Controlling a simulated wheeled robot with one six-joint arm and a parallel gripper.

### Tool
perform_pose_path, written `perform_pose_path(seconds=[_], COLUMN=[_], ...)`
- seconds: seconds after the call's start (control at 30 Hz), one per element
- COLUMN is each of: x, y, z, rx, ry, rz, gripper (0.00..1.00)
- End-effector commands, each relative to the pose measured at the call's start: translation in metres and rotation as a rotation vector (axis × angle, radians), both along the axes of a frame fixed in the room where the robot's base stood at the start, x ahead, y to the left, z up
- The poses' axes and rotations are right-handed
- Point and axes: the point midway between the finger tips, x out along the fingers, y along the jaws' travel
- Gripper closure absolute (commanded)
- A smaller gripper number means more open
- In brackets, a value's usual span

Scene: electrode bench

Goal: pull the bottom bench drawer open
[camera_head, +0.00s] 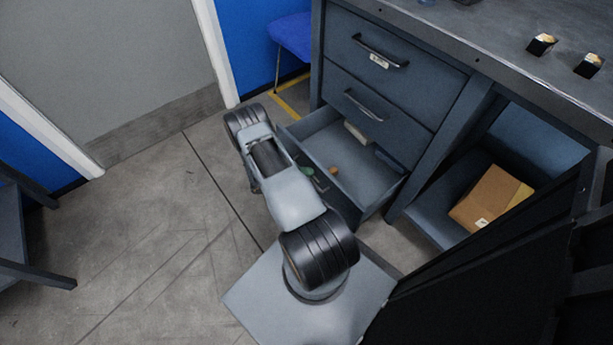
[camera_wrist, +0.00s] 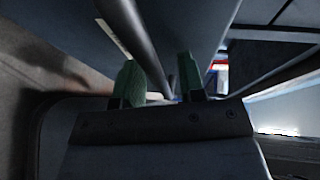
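The bottom bench drawer (camera_head: 352,184) stands well out of the dark blue-grey bench in the head view, its inside showing. My gripper (camera_wrist: 162,80) shows in the wrist view as two green fingertips, a small gap apart. A dark bar, apparently the drawer's handle (camera_wrist: 133,28), runs down between the fingertips beside a grey panel. I cannot tell whether both fingers touch it. In the head view my arm hides most of the gripper and the handle. A green bit near the drawer's front edge may be a fingertip or something in the drawer.
The drawer holds a beige block (camera_head: 356,132), a blue item (camera_head: 389,160) and a small orange item (camera_head: 333,169). Two closed drawers are above it. A cardboard box (camera_head: 490,197) sits in the right bay. A blue chair (camera_head: 292,35) stands behind.

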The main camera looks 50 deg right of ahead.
Motion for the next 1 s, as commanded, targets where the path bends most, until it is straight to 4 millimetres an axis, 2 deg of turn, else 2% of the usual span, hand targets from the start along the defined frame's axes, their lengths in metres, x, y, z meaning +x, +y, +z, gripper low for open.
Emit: perform_pose_path(seconds=[0.23,0.37,0.8,1.0], x=[0.002,0.009,0.055,0.069], y=[0.001,0.012,0.083,0.104], z=[0.001,0.004,0.02,0.024], rx=[-0.001,-0.002,-0.001,-0.001], ry=[-0.001,-0.001,-0.003,-0.001], rz=[0.002,0.004,0.005,0.003], gripper=[0.63,0.63,0.63,0.63])
